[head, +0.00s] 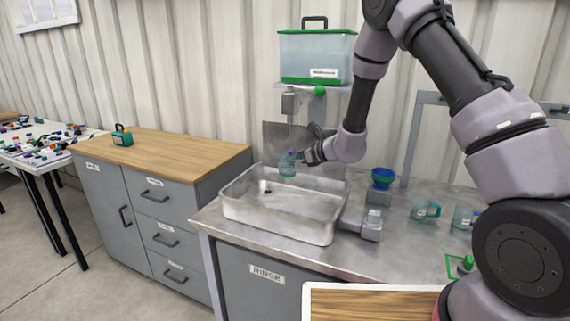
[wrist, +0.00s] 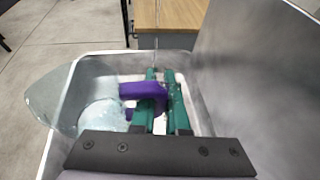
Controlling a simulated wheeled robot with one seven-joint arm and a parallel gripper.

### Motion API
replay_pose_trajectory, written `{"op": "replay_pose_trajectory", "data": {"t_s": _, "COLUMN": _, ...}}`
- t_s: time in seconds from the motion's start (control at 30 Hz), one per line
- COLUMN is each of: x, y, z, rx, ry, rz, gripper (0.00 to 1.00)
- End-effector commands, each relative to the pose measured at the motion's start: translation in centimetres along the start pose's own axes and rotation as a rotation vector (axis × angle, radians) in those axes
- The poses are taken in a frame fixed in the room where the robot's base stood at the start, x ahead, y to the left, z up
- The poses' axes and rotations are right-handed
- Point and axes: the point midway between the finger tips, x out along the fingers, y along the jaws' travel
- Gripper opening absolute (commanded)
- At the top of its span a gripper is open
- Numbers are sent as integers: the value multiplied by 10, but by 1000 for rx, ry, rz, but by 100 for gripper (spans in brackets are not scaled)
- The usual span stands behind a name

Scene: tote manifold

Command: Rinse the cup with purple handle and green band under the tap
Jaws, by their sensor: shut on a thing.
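The clear cup (head: 287,164) is held over the sink basin (head: 319,232), below the tap (head: 291,102). In the wrist view its see-through body (wrist: 62,97) lies to the left of the fingers, with its purple handle (wrist: 135,91) between them. A green band is hard to make out. My gripper (head: 304,158) is shut on the handle; its green fingers (wrist: 160,78) show in the wrist view. A thin line runs down near the fingers in the wrist view; I cannot tell whether it is water. The cup's inside is not clear to see.
A water tank (head: 316,58) stands on a shelf above the tap. Right of the basin are a blue and green bowl-like piece (head: 382,176), two other cups (head: 424,211) (head: 462,217) and a small green-topped item (head: 465,264). The wooden cabinet top (head: 165,152) is mostly clear.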

Motion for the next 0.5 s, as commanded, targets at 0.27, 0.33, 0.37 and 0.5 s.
{"op": "replay_pose_trajectory", "data": {"t_s": 0.27, "x": -10, "y": 20, "z": -3, "rx": 1, "ry": 0, "rz": 1, "gripper": 0}}
{"op": "replay_pose_trajectory", "data": {"t_s": 0.33, "x": -12, "y": 25, "z": -4, "rx": 0, "ry": 0, "rz": 2, "gripper": 0}}
{"op": "replay_pose_trajectory", "data": {"t_s": 0.37, "x": -12, "y": 27, "z": -4, "rx": 0, "ry": -1, "rz": 2, "gripper": 0}}
{"op": "replay_pose_trajectory", "data": {"t_s": 0.5, "x": -17, "y": 36, "z": -7, "rx": 1, "ry": 0, "rz": 1, "gripper": 0}}
